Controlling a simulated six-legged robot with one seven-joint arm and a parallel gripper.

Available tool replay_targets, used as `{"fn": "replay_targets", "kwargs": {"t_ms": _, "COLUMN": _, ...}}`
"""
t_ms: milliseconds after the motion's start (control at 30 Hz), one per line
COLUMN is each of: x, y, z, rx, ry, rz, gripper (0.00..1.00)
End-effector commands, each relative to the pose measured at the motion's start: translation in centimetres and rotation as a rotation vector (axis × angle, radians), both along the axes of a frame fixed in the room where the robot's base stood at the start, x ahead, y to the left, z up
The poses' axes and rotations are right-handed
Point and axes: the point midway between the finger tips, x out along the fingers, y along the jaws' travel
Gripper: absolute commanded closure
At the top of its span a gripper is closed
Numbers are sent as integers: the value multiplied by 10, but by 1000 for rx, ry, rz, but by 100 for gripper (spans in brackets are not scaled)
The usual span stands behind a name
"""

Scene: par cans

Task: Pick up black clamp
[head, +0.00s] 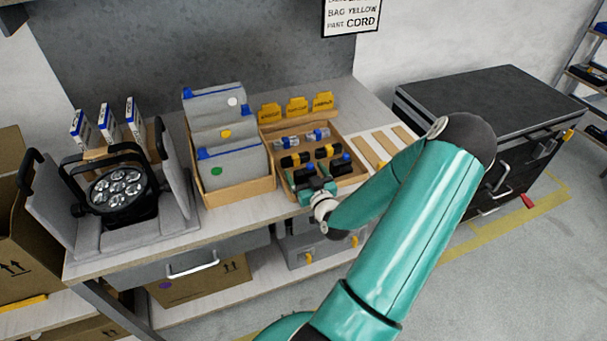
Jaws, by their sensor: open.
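A shallow cardboard tray (357,171) on the workbench holds several small parts in rows. In its front row are black parts with blue bits that look like clamps: a black clamp at the right (341,166) and another black clamp at the left (304,175). My gripper (313,186) is at the tray's front edge, over or just beside the left one, and is open. The gripper is small here and partly hidden by my own arm. I cannot tell whether its fingers are around the clamp or touch it.
Behind the front row lie black-and-yellow parts (295,160) and grey-and-blue parts (318,134). Yellow cards (297,105) stand at the tray's back. A box of grey pouches (236,190) stands close on the left, then a par can (120,192). Slats (383,146) lie right.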

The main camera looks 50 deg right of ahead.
Motion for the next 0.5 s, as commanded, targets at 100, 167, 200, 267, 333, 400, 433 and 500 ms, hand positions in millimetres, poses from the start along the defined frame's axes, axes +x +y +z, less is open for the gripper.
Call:
{"fn": "replay_targets", "kwargs": {"t_ms": 100, "x": -1, "y": 1, "z": 0, "rx": 1, "ry": 1, "rz": -1, "gripper": 13}}
{"fn": "replay_targets", "kwargs": {"t_ms": 167, "x": -2, "y": 1, "z": 0, "rx": 1, "ry": 1, "rz": -1, "gripper": 13}}
{"fn": "replay_targets", "kwargs": {"t_ms": 200, "x": -2, "y": 1, "z": 0, "rx": 1, "ry": 1, "rz": -1, "gripper": 13}}
{"fn": "replay_targets", "kwargs": {"t_ms": 267, "x": -2, "y": 1, "z": 0, "rx": 1, "ry": 1, "rz": -1, "gripper": 19}}
{"fn": "replay_targets", "kwargs": {"t_ms": 333, "x": -2, "y": 1, "z": 0, "rx": 1, "ry": 1, "rz": -1, "gripper": 32}}
{"fn": "replay_targets", "kwargs": {"t_ms": 400, "x": -2, "y": 1, "z": 0, "rx": 1, "ry": 1, "rz": -1, "gripper": 46}}
{"fn": "replay_targets", "kwargs": {"t_ms": 433, "x": -2, "y": 1, "z": 0, "rx": 1, "ry": 1, "rz": -1, "gripper": 52}}
{"fn": "replay_targets", "kwargs": {"t_ms": 500, "x": -2, "y": 1, "z": 0, "rx": 1, "ry": 1, "rz": -1, "gripper": 66}}
